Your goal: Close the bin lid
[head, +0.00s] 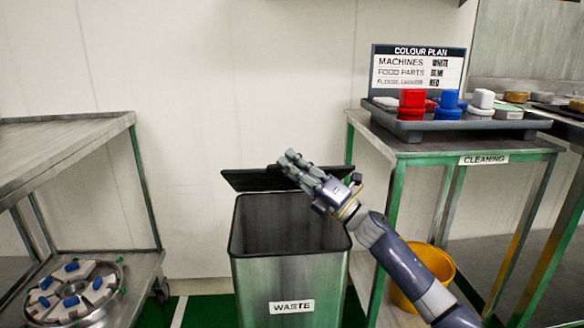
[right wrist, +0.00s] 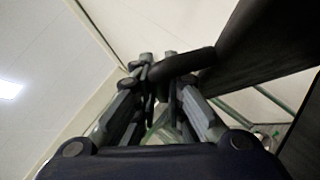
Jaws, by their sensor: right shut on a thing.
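The waste bin (head: 258,282) is a tall metal bin with a black rim and a white WASTE label, and its mouth is open. Its black lid (head: 245,180) is raised at the back of the mouth, seen nearly edge-on. My right gripper (head: 291,161) is at the lid's upper middle, covering part of it. In the right wrist view my right gripper (right wrist: 158,62) is shut on a dark rounded bar (right wrist: 188,64) beside a large dark panel (right wrist: 268,40), which looks like the lid. The exact contact is partly hidden. My left gripper is not in view.
A metal table (head: 60,146) with a lower shelf holding a round part stands left. A green-framed cleaning table (head: 440,150) stands right, bearing a tray (head: 440,125) of coloured items. A yellow bucket (head: 432,262) is behind my right arm. The wall is close behind the bin.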

